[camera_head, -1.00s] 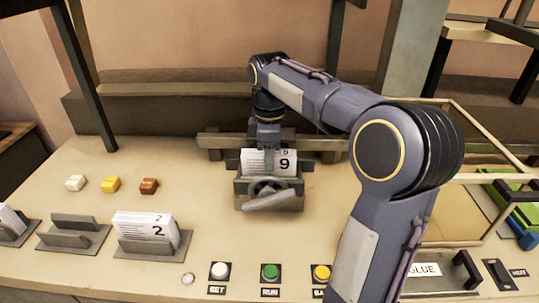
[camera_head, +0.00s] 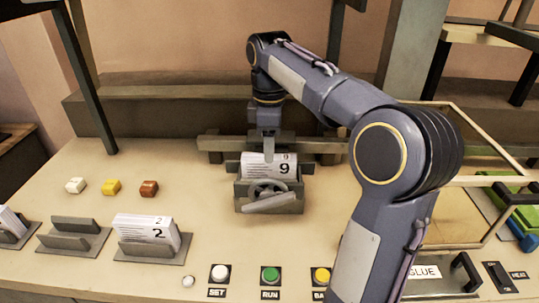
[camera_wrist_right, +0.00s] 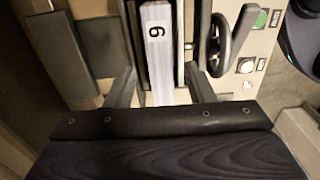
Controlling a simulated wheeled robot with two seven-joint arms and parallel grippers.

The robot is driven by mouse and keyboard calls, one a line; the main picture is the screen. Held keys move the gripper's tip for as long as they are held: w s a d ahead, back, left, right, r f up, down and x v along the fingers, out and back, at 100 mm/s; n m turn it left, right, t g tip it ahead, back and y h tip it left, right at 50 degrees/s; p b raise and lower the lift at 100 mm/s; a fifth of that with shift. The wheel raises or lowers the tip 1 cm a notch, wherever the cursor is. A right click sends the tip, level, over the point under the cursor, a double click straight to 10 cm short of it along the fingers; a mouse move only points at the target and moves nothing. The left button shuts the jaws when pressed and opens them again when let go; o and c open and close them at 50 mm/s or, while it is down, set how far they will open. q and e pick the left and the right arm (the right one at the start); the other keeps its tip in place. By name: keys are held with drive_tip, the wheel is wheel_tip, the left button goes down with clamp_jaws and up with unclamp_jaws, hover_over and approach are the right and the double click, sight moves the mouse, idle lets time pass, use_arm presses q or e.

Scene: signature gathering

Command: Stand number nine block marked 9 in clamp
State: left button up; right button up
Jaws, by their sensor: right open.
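The white number nine block (camera_head: 284,168), marked 9, stands in the grey clamp (camera_head: 242,196) at the middle of the table. Its lower part is hidden by the clamp's front jaw and handwheel. The right wrist view also shows the block's marked top (camera_wrist_right: 156,60) between the clamp's dark jaws. My right gripper (camera_head: 268,150) is just above the block, pointing down. Its fingers (camera_wrist_right: 161,88) are apart, one on each side of the block, and it holds nothing. My left gripper is not in view.
A block marked 2 (camera_head: 147,230) stands in a holder at front left, beside an empty holder (camera_head: 75,238). Several buttons line the front edge. White, yellow and brown small pieces (camera_head: 111,187) lie at left. A glass-sided frame (camera_head: 470,240) stands at right.

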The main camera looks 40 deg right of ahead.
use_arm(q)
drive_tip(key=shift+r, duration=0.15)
use_arm(e)
drive_tip(key=shift+r, duration=1.6)
